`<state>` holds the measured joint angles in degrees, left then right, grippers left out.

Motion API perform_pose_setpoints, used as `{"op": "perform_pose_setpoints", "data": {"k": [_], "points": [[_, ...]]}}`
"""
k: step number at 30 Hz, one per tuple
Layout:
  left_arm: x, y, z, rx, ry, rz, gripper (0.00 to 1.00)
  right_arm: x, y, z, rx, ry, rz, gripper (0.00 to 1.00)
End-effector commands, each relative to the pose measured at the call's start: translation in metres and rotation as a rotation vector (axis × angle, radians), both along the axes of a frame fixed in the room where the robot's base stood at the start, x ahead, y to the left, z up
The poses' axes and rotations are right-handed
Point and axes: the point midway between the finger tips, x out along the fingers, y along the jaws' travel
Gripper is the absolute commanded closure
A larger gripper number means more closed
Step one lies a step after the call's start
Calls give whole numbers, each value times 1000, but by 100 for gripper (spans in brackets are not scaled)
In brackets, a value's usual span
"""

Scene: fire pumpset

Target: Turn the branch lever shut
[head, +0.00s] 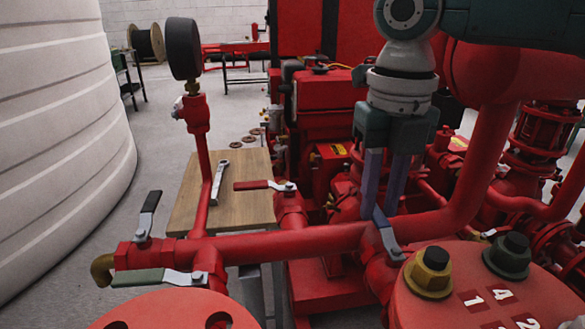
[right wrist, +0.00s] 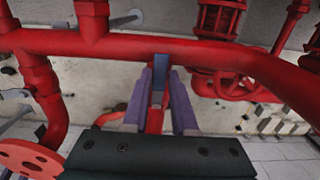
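Several valve levers sit on the red pipework, and I cannot tell for certain which one is the branch lever. A blue-handled lever (head: 384,232) is on the front pipe, and its blue end also shows in the right wrist view (right wrist: 161,65). My right gripper (head: 379,212) points down at this lever, its two purple fingers (right wrist: 160,78) on either side of the blue handle. The fingers stand apart with a narrow gap, and firm contact does not show. Other levers have a black handle (head: 151,203), a green handle (head: 138,278) and a red handle (head: 252,185). My left gripper is not in view.
A pressure gauge (head: 183,48) rises on a red riser at the left. A wrench (head: 221,182) lies on a wooden board (head: 248,165). Red pipes and a flange with big bolts (head: 428,272) crowd the front right. Open floor lies beyond the white tank (head: 55,140).

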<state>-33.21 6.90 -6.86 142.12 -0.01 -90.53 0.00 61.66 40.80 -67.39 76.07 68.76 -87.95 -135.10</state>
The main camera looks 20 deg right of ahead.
Motion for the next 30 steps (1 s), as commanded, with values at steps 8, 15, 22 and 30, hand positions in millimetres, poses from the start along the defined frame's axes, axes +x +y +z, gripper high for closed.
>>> {"op": "perform_pose_setpoints", "data": {"k": [8, 15, 22, 30], "points": [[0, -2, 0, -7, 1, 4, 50, 0, 0, 0, 0, 0, 0, 100], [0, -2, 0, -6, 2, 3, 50, 0, 0, 0, 0, 0, 0, 100], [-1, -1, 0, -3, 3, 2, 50, 0, 0, 0, 0, 0, 0, 100], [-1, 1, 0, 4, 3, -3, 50, 0, 0, 0, 0, 0, 0, 100]]}}
